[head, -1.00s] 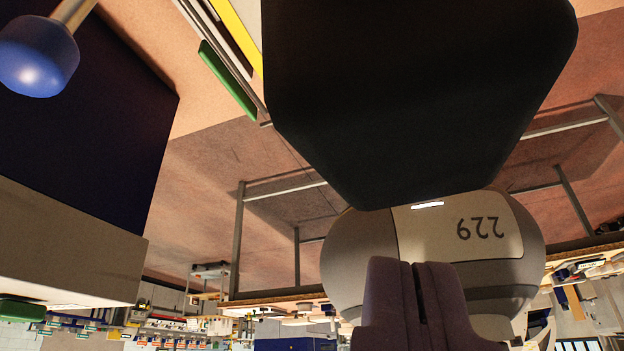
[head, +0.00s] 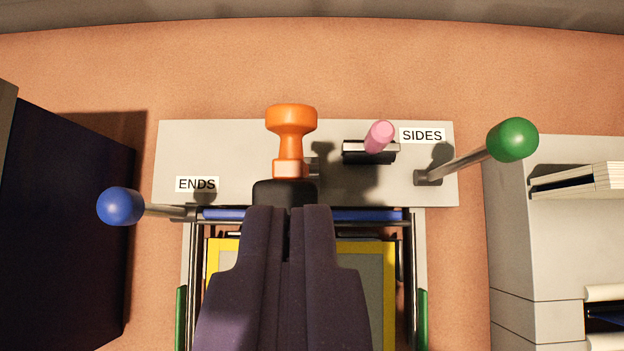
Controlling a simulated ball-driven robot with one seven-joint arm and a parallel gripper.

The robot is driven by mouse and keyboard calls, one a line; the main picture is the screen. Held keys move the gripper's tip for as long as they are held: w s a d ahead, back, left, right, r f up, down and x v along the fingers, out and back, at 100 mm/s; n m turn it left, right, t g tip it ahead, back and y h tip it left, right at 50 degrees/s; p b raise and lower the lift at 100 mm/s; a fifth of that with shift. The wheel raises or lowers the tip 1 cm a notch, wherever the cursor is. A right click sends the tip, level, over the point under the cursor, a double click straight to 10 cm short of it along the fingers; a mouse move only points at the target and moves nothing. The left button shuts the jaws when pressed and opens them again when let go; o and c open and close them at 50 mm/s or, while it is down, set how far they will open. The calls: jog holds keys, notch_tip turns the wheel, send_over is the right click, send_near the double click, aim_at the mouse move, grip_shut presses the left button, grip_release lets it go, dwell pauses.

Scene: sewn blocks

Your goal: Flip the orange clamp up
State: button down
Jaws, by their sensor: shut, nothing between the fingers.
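The orange clamp (head: 291,130) stands on the grey panel (head: 230,145) in the upper middle of the head view. It has a wide round top, a narrower neck and a squarish base, with a small grey part beside its base. My gripper (head: 289,210) is dark purple, with its two fingers together and nothing between them. Its tips sit just below the clamp in the picture, in front of a black block (head: 285,190). I cannot tell whether the tips touch the black block. The gripper hides much of the middle of the fixture.
A blue-knobbed lever (head: 121,206) sticks out left near the ENDS label. A green-knobbed lever (head: 512,139) and a pink knob (head: 379,136) are on the right near SIDES. A yellow frame (head: 375,246) lies below. A dark box (head: 60,215) stands left, grey shelving (head: 520,245) right.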

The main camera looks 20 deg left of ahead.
aim_at(295, 112)
jog(key=b+x, duration=0.4)
jog(key=x, duration=0.5)
jog(key=shift+s, duration=0.1)
jog(key=shift+r, duration=0.1)
jog(key=w+a+g+p, duration=0.1)
jog(key=w+g+p, duration=0.1)
jog(key=w, duration=0.4)
jog(key=shift+a+g+h, duration=0.3)
jog(key=shift+w, duration=0.1)
